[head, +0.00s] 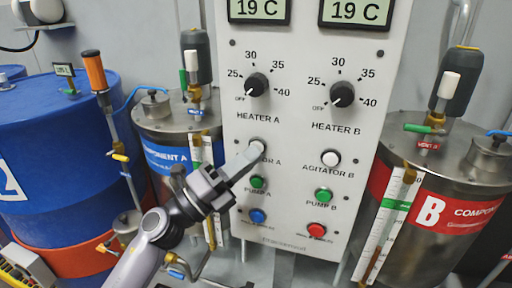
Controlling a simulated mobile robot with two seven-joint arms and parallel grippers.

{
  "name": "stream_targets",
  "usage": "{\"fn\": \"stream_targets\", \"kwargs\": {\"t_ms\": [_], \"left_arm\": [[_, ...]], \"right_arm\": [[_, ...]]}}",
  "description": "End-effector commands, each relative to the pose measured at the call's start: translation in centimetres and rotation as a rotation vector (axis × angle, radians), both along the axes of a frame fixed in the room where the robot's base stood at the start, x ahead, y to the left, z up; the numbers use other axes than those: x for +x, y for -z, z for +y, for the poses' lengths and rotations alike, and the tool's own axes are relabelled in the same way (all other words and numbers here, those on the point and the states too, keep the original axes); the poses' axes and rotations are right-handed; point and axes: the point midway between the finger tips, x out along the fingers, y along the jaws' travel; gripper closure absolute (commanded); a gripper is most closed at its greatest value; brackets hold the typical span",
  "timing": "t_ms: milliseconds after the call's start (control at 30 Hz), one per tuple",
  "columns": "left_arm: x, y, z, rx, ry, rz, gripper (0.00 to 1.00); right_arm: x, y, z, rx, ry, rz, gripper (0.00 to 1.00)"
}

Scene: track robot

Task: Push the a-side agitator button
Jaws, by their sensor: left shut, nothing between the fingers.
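The a-side agitator button (259,146) is a white round button on the white control panel (290,185), below the heater A knob. Its label is partly covered by my left gripper, with only "OR A" showing. My left gripper (254,152) is shut and empty, its fingertips at the lower part of the button and overlapping it in the picture. I cannot tell whether they touch it. The matching agitator B button (330,158) is to the right. My right gripper is not in view.
Pump A's green button (257,182) and a blue button (257,215) sit just below. Pump B's green button (323,195) and a red button (317,230) are right. Steel tanks (160,128) (440,155) flank the panel. A blue drum (55,150) stands left.

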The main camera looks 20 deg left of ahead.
Motion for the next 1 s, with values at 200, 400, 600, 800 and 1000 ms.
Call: {"fn": "stream_targets", "kwargs": {"t_ms": [200, 400, 600, 800, 1000], "left_arm": [[0.00, 0.00, 0.00, 0.000, 0.000, 0.000, 1.00], [0.01, -0.01, 0.00, 0.000, 0.000, 0.000, 1.00], [0.54, 0.00, -0.01, 0.001, 0.000, -0.001, 1.00], [0.93, 0.00, -0.03, 0.000, 0.000, 0.000, 1.00], [0.93, -0.01, -0.01, -0.001, -0.001, 0.000, 1.00]], "right_arm": [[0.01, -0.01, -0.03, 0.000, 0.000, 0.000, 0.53], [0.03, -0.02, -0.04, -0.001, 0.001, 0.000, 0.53], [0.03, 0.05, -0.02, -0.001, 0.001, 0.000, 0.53], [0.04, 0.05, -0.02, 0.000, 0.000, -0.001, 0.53], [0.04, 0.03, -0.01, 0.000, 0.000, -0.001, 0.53]]}}
